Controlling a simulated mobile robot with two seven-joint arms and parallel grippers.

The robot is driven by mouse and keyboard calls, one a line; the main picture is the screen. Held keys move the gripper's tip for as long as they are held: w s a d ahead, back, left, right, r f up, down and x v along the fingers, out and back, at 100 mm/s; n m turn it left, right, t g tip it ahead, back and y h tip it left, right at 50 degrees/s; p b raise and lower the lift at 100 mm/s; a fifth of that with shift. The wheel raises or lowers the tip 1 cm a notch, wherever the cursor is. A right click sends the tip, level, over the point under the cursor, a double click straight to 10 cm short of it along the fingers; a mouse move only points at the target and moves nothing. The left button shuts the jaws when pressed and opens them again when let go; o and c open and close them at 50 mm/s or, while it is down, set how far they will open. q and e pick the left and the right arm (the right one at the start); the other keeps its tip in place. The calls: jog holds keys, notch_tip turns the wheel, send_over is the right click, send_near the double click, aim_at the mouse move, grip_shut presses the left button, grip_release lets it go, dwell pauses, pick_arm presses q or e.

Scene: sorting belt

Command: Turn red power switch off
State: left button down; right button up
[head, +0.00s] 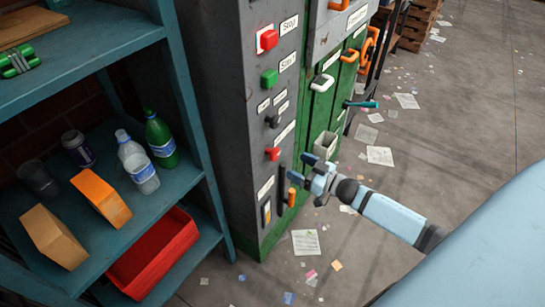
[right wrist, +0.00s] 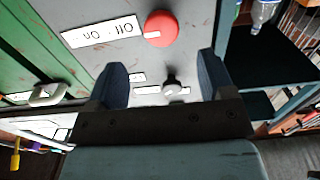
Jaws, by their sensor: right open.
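The red power switch (head: 272,154) is a round red knob on the grey front of the control cabinet, below a black knob (head: 272,121). In the right wrist view the red switch (right wrist: 161,28) shows close up, with a white mark on its lower left side. An "Off / On" label (right wrist: 100,32) sits beside it, upside down in that view. My right gripper (head: 301,168) is open and empty, just right of and below the switch in the head view. Its two fingers (right wrist: 162,78) show apart in the wrist view, with the switch beyond them. My left gripper is not in view.
A red button (head: 267,40) and a green button (head: 269,79) sit higher on the cabinet. Handles, including a dark one (head: 282,186), stick out near the gripper. A blue shelf (head: 75,185) with bottles and boxes stands left. Papers litter the floor.

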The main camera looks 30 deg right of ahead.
aim_at(277, 156)
jog(key=x, duration=0.9)
jog(key=shift+a, duration=0.15)
jog(key=c, duration=0.9)
